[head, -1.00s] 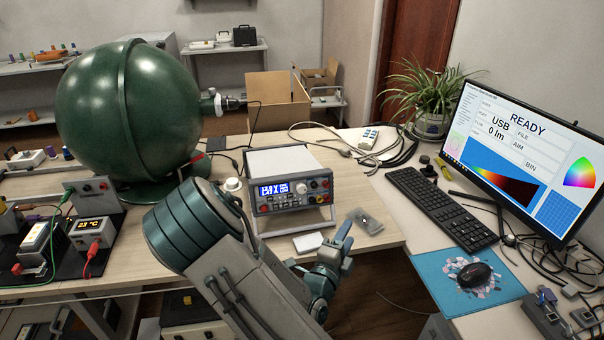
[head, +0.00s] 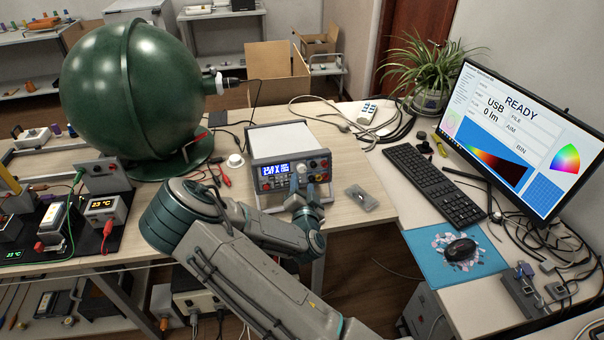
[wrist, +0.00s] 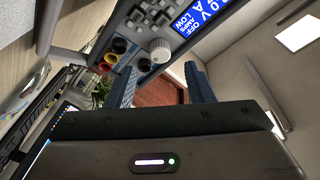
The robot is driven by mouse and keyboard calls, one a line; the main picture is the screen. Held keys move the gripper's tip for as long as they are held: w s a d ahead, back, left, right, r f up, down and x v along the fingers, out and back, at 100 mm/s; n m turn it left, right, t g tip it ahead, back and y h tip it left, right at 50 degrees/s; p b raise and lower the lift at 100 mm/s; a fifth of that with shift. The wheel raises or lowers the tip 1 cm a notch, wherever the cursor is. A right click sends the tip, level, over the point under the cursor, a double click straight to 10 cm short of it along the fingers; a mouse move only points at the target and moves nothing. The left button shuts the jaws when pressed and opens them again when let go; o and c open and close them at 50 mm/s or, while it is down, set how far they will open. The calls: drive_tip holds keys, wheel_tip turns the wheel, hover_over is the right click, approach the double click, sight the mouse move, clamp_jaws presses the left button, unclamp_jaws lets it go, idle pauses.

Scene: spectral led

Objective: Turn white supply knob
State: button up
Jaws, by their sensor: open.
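The power supply (head: 281,140) stands on the wooden bench with its blue lit display (head: 276,169) facing me. Its white knob (wrist: 160,50) shows clearly in the wrist view, on the panel beside the blue display and near red, yellow and black sockets. My gripper (wrist: 158,72) is open and empty, its two blue fingers pointing toward the panel. In the wrist view the knob lies between the fingertips' lines, slightly beyond them; contact cannot be told. In the head view my gripper (head: 303,184) is right in front of the panel and hides part of it.
A large green sphere (head: 130,90) stands left of the supply. Red and black leads (head: 222,175) and a small white round piece (head: 235,161) lie between them. A small grey tray (head: 361,198) lies to the right. The monitor (head: 522,140) and keyboard (head: 436,184) stand further right.

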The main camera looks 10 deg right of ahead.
sight(302, 170)
drive_tip(key=shift+w+d, duration=0.2)
drive_tip(key=shift+w, duration=1.05)
drive_tip(key=shift+w+d, duration=0.15)
drive_tip(key=shift+w, duration=1.05)
drive_tip(key=shift+p, duration=0.3)
drive_tip(key=c, duration=1)
